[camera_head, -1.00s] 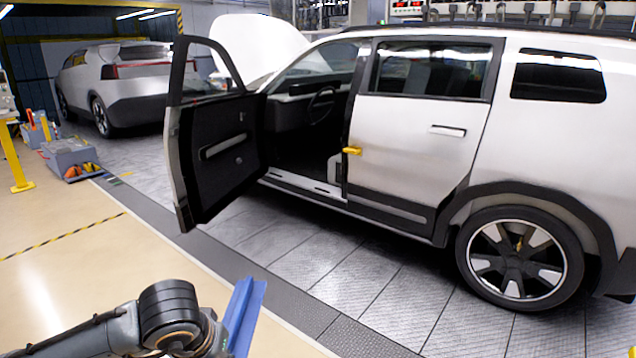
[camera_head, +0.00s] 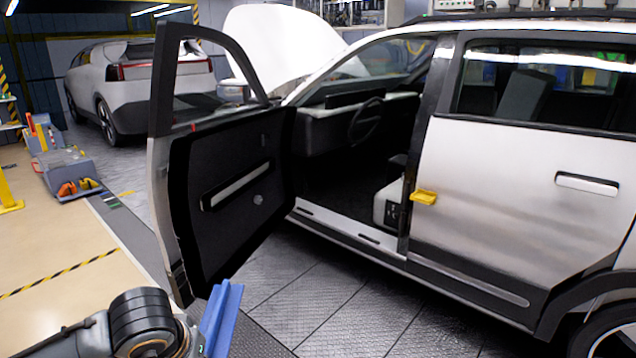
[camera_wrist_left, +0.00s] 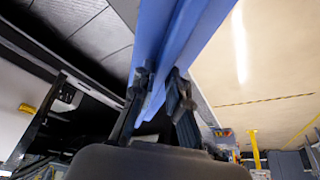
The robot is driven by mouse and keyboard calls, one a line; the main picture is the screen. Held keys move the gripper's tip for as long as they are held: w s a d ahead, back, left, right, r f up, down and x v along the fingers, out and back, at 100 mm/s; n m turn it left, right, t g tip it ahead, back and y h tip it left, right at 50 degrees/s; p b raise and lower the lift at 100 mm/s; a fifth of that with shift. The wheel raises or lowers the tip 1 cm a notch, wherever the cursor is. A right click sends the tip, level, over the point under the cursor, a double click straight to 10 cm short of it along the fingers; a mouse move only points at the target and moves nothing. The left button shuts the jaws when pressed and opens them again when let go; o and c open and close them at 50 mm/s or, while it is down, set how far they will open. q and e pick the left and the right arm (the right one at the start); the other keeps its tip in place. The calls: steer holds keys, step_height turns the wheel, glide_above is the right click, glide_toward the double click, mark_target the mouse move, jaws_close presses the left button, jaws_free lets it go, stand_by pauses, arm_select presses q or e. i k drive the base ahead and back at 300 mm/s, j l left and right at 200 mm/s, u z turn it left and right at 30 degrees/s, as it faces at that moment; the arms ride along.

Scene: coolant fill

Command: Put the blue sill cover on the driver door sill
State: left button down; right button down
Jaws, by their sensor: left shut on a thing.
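The blue sill cover (camera_head: 221,318) is a long channel-shaped strip, seen at the bottom of the head view. My left gripper (camera_wrist_left: 158,92) is shut on it in the left wrist view, with a finger on each side of its ridge. In the head view the fingers are mostly hidden behind my wrist and the cover. The driver door (camera_head: 225,190) stands wide open. The driver door sill (camera_head: 345,230) runs bare below the door opening, beyond the cover and to its right. My right gripper is not in view.
The open door stands between my left arm and the front of the car. A yellow piece (camera_head: 424,197) sits at the rear edge of the door opening. The tiled floor before the sill is clear.

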mark_target(340, 220)
steer(key=i+z, duration=0.1)
steer(key=i, duration=0.7)
steer(key=i+j, duration=0.15)
steer(key=i, duration=0.6)
steer(key=i+z, duration=0.15)
steer(key=i, duration=0.65)
steer(key=i+j+z, duration=0.25)
steer(key=i+z, duration=0.15)
steer(key=i+j+z, duration=1.25)
steer(key=j, duration=0.5)
